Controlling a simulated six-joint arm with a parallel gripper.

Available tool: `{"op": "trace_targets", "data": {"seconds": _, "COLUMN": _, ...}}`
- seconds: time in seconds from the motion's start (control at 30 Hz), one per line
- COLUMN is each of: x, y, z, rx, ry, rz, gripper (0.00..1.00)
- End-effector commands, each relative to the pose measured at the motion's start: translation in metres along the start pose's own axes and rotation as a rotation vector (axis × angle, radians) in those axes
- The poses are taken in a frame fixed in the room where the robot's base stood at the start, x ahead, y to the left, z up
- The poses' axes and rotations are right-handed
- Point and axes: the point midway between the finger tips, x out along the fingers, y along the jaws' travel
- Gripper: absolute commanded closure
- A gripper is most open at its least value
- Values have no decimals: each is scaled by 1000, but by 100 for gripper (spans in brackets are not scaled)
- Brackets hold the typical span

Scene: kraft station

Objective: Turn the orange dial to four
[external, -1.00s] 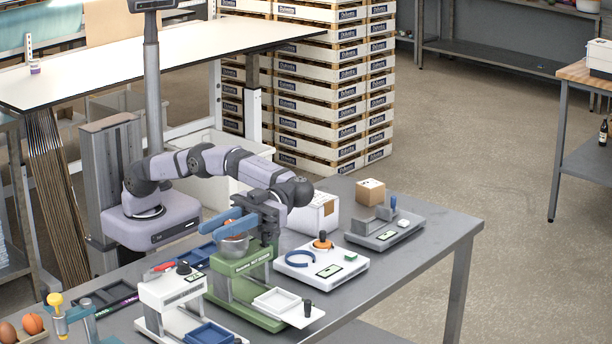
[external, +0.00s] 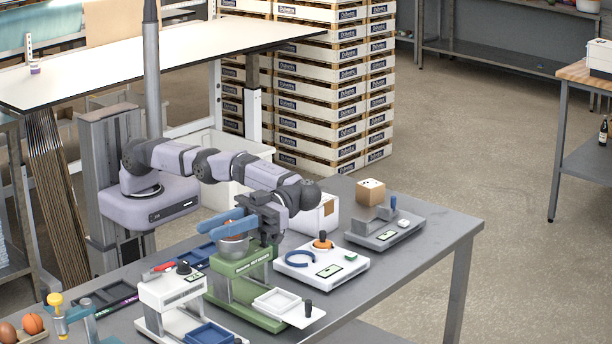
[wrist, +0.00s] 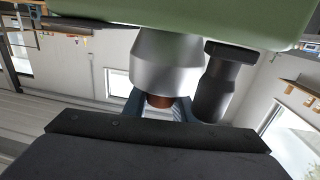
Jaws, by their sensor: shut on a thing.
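My gripper (external: 231,224) has two blue fingers and sits over the green machine (external: 240,262). The fingers are closed around a small orange-brown round part (wrist: 158,101), which looks like the orange dial. It stands on a tapered silver piece (external: 233,246), also visible in the wrist view (wrist: 166,65). Any numbers on the dial cannot be read. In the wrist view a black knob (wrist: 217,88) stands beside the silver piece, close to a finger. A separate orange disc with a black handle (external: 323,244) is on the white device to the right, apart from my gripper.
The white device (external: 305,276) also bears a blue ring. A grey device (external: 385,236) and a cardboard box (external: 370,192) stand at the right. A white device with a black knob (external: 172,292) is at the left. The table's right end (external: 440,240) is clear.

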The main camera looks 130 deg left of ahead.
Motion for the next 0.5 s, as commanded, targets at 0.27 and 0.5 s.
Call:
{"op": "trace_targets", "data": {"seconds": 0.27, "x": -2, "y": 1, "z": 0, "rx": 0, "ry": 0, "rz": 2, "gripper": 57}}
{"op": "trace_targets", "data": {"seconds": 0.5, "x": -1, "y": 1, "z": -1, "rx": -1, "ry": -1, "rz": 2, "gripper": 57}}
